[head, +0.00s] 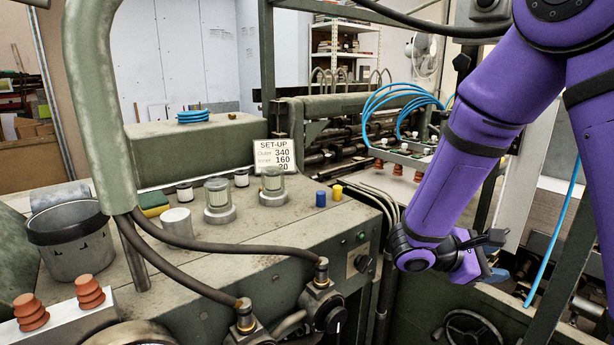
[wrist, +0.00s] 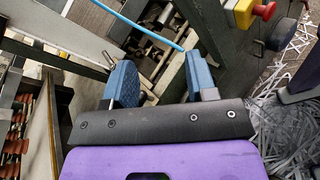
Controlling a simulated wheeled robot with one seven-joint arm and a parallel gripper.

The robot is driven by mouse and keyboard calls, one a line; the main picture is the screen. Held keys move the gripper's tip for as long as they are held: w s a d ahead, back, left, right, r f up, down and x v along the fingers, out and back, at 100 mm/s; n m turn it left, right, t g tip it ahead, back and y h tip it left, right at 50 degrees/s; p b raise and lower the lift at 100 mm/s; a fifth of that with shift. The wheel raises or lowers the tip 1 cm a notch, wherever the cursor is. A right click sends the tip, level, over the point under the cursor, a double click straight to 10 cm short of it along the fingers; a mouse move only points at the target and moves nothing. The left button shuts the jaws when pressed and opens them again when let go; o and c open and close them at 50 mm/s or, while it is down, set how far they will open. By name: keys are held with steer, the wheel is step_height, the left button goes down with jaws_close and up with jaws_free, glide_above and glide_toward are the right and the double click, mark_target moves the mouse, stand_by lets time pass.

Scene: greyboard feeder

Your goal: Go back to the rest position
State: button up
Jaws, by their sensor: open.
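My purple arm reaches down from the upper right in the head view. My gripper (head: 488,275) hangs at the lower right, beside the right end of the green machine. In the wrist view my gripper (wrist: 160,82) shows two blue padded fingers held wide apart. Nothing is between them except the machine parts and a blue hose behind. In the head view the fingers are mostly hidden behind the wrist.
The machine top (head: 270,230) bears a grey bucket (head: 72,245), glass-sided filters (head: 219,200), a blue cap (head: 321,199), a yellow cap (head: 337,192) and a set-up sign (head: 275,154). A handwheel (head: 470,332) is below my gripper. A red button (wrist: 264,10) shows in the wrist view.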

steer(key=s+a+r+m+t+y, duration=0.2)
steer(key=s+a+r+m+y, duration=0.1)
steer(key=s+r+m+y, duration=0.3)
steer(key=s+a+r+m+t+y, duration=0.2)
steer(key=s+r+m+y, duration=0.5)
steer(key=s, duration=0.6)
steer(key=shift+a+r+t+y, duration=0.45)
steer(key=shift+r+y, duration=0.55)
steer(key=shift+r, duration=0.9)
